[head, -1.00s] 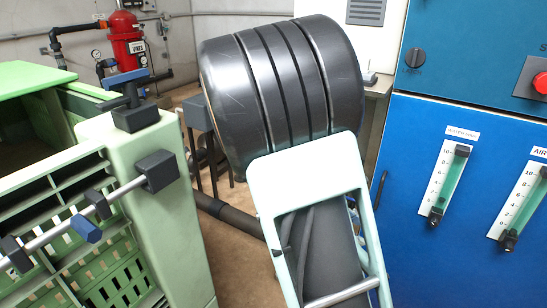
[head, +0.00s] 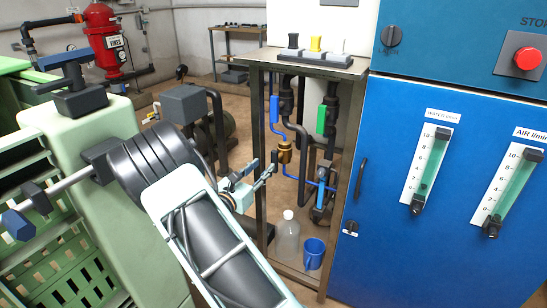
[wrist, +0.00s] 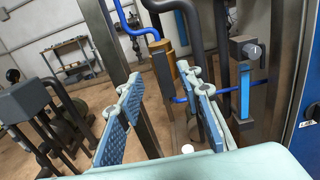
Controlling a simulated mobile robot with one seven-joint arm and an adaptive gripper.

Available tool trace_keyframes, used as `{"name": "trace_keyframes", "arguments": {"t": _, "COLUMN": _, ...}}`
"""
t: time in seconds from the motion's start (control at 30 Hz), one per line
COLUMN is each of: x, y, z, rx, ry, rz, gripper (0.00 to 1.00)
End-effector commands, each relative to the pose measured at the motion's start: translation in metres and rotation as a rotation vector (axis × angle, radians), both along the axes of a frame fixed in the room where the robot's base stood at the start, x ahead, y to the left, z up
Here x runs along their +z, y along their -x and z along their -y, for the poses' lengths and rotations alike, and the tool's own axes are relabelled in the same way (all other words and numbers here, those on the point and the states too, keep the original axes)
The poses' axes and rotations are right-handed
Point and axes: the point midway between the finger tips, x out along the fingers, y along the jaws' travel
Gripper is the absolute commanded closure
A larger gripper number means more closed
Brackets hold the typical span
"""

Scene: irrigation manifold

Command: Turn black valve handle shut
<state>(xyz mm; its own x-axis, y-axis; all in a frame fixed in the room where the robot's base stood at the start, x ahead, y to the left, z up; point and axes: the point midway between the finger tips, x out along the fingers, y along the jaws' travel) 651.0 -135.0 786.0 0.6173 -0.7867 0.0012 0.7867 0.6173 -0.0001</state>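A black handle (head: 293,42) stands at the left end of a row with a yellow and a white one on the steel bench top. Under the bench, a black fitting with a grey knob sits above a blue bar in the wrist view (wrist: 250,50). I cannot tell for sure which black part is the valve handle. My gripper (head: 262,176) is in front of the bench's left side, near the brass fitting (head: 284,152). In the wrist view my gripper (wrist: 162,85) has its two blue-padded fingers apart, with nothing gripped between them.
The bench frame (head: 262,210) encloses dark pipes, a blue handle (head: 274,108) and a green handle (head: 320,120). A clear bottle (head: 288,238) and blue mug (head: 314,253) stand on its lower shelf. A blue cabinet (head: 400,150) borders the right; green crates (head: 60,240) lie left.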

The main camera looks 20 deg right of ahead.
Motion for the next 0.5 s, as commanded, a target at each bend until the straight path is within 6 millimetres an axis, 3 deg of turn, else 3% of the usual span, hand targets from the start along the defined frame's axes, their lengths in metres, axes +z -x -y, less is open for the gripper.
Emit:
{"name": "trace_keyframes", "arguments": {"t": 0.3, "x": -0.002, "y": -0.036, "z": 0.05, "rx": -0.005, "ry": -0.001, "rz": 0.001, "gripper": 0.67}}
{"name": "trace_keyframes", "arguments": {"t": 0.5, "x": -0.001, "y": -0.05, "z": 0.066, "rx": -0.003, "ry": -0.001, "rz": 0.001, "gripper": 0.67}}
